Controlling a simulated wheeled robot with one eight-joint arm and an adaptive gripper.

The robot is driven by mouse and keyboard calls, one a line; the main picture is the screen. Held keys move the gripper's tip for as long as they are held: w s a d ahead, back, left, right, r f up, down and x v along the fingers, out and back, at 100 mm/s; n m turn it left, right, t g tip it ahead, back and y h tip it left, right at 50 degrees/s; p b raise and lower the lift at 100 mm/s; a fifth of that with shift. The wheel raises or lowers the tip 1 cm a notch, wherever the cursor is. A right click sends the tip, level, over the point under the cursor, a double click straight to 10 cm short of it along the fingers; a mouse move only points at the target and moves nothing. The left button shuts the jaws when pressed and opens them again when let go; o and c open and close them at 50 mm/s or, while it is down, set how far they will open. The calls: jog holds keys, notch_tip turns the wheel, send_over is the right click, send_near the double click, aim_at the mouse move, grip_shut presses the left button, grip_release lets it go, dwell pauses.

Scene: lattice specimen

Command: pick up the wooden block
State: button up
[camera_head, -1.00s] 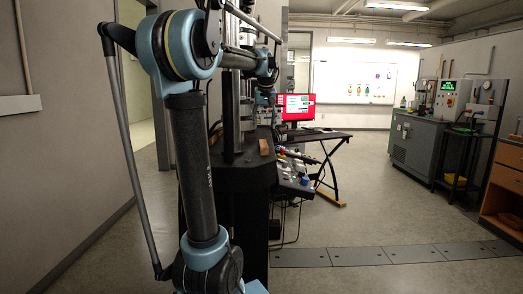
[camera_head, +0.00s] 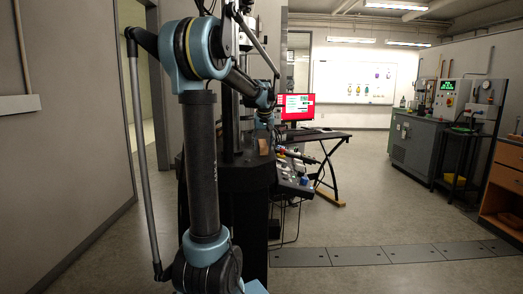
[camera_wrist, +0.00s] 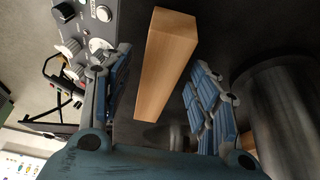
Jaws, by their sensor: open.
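The wooden block (camera_wrist: 164,65) is a long, light-brown bar. In the wrist view it lies between the two fingers of my gripper (camera_wrist: 155,95), which are spread apart with gaps on both sides. The block's near end reaches toward the palm. In the head view a small part of the block (camera_head: 264,146) shows on the dark machine table, close to my gripper (camera_head: 266,120). The fingers are small and hard to make out there.
A control panel (camera_wrist: 85,30) with knobs and buttons is beside the left finger in the wrist view. A dark metal cylinder (camera_wrist: 290,120) stands close to the right finger. In the head view a desk with a red-screened monitor (camera_head: 297,106) is behind the machine.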

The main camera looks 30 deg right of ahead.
jog(key=shift+f, duration=0.25)
jog(key=c, duration=1.2)
jog(key=shift+r, duration=0.1)
